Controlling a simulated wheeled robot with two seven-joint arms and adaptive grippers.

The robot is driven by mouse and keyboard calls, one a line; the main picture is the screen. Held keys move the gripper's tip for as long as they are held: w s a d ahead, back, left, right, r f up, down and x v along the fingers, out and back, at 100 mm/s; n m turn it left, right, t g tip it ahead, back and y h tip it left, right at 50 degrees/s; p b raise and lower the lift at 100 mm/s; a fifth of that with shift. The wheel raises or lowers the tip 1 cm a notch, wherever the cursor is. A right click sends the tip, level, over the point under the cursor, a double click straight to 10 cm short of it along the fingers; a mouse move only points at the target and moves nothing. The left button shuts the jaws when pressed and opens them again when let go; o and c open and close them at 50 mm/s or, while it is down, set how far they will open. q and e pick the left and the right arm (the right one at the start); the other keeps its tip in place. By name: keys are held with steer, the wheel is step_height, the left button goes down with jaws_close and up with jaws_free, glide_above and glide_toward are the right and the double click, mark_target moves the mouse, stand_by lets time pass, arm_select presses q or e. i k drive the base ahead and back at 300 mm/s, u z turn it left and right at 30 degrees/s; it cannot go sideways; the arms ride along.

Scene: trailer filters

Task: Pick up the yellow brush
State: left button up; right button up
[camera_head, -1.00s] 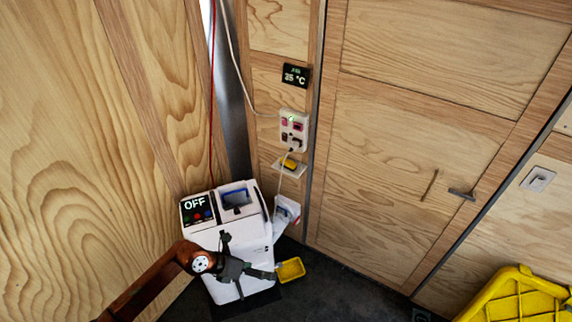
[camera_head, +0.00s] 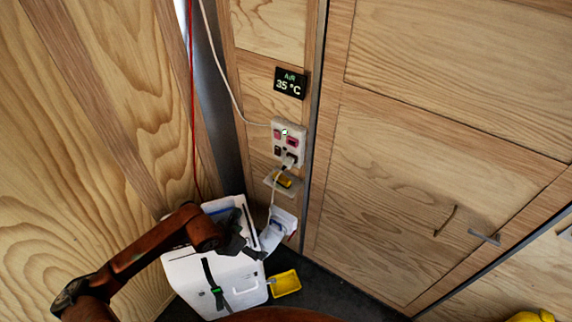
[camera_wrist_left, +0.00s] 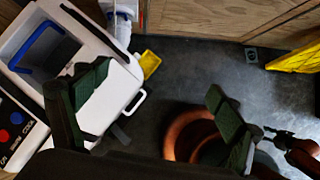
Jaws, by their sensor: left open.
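A small yellow item (camera_head: 284,181), which looks like the brush, lies on a small pale wall shelf below the power socket. It is too small to make out bristles. My left gripper (camera_head: 240,243) is over the white box, left of and below that shelf and apart from it. In the left wrist view my left gripper (camera_wrist_left: 157,85) has its dark green fingers spread wide with nothing between them. The brush cannot be made out in that view. My right gripper (camera_wrist_left: 273,133) seems to show small at the right edge there; its jaws are unclear.
The white box (camera_head: 215,285) stands in the corner, with a yellow tray (camera_head: 285,283) on the floor beside it. A socket panel (camera_head: 287,143) with a plugged cable is above the shelf. Dark floor between is clear.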

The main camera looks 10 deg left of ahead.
mark_target(282, 180)
steer(key=i, duration=1.1)
